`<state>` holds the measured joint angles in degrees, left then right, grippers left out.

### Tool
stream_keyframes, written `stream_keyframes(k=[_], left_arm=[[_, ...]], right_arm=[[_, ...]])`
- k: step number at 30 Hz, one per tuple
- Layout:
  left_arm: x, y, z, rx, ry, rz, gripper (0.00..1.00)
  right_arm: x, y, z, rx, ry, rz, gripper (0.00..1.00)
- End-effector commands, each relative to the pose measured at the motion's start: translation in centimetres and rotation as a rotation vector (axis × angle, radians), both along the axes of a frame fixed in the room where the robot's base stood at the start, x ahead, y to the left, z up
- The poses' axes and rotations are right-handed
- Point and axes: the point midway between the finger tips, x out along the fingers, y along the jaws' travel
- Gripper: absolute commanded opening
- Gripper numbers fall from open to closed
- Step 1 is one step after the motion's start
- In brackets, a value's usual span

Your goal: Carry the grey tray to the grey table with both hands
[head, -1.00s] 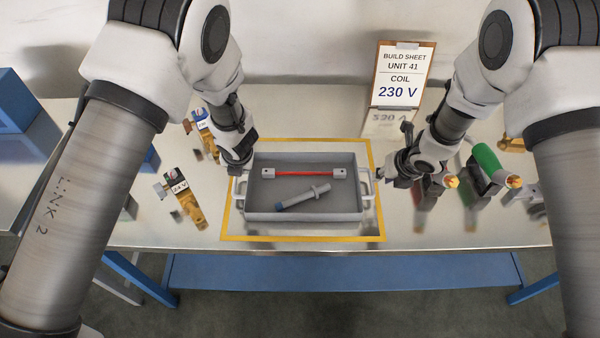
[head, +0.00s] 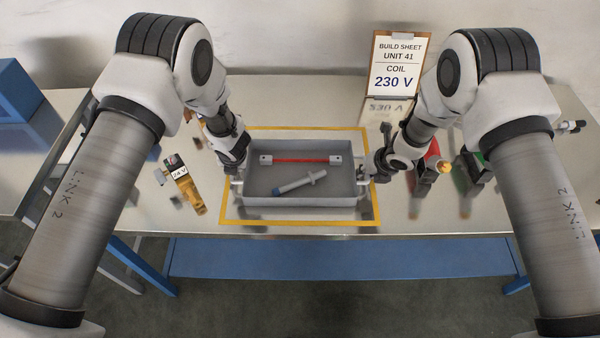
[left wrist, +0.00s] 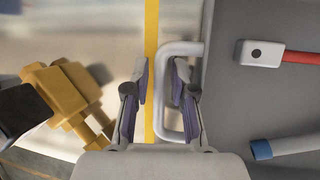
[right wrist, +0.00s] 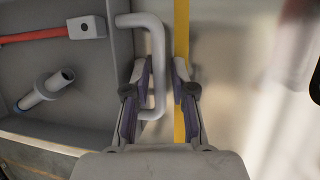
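The grey tray (head: 300,201) sits inside the yellow outline on the metal-topped table, with a loop handle at each short end. It holds a red bar with pale end blocks (head: 300,160) and a pale grey rod with a blue end (head: 301,183). My left gripper (left wrist: 162,82) is open, with the left handle (left wrist: 163,95) between its fingers. My right gripper (right wrist: 160,80) is open, with the right handle (right wrist: 158,95) between its fingers. In the head view my left gripper (head: 237,170) and right gripper (head: 370,172) partly hide the handles. The grey table cannot be made out for certain.
A yellow 24 V part (head: 187,188) stands left of the tray. Red (head: 432,155) and green (head: 484,160) parts stand to the right. A blue box (head: 15,92) is at far left.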

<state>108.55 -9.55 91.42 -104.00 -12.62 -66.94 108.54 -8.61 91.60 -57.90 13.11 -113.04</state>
Motion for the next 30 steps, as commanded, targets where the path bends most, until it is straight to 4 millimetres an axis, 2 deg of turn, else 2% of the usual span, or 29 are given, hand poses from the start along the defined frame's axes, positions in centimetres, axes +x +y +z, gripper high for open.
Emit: stream_keyframes(k=[2,3,4,17,27,30], left_arm=[[0.0,0.0,0.0,0.0,0.0,0.0,0.21],[0.0,0.0,0.0,0.0,0.0,0.0,0.07],[0.0,0.0,0.0,0.0,0.0,0.0,0.0],[0.1,0.0,0.5,0.0,-0.002,0.001,0.0],[0.0,0.0,4.6,0.0,-0.001,0.001,0.0],[0.0,0.0,5.2,0.0,-0.001,0.001,0.0]], right_arm=[[0.0,0.0,0.0,0.0,0.0,0.0,0.21],[0.0,0.0,0.0,0.0,0.0,0.0,0.07],[0.0,0.0,0.0,0.0,0.0,0.0,0.0],[0.1,0.0,0.5,0.0,-0.002,0.0,0.0],[0.0,0.0,4.6,0.0,-0.001,0.0,0.0],[0.0,0.0,5.2,0.0,-0.001,0.0,0.0]])
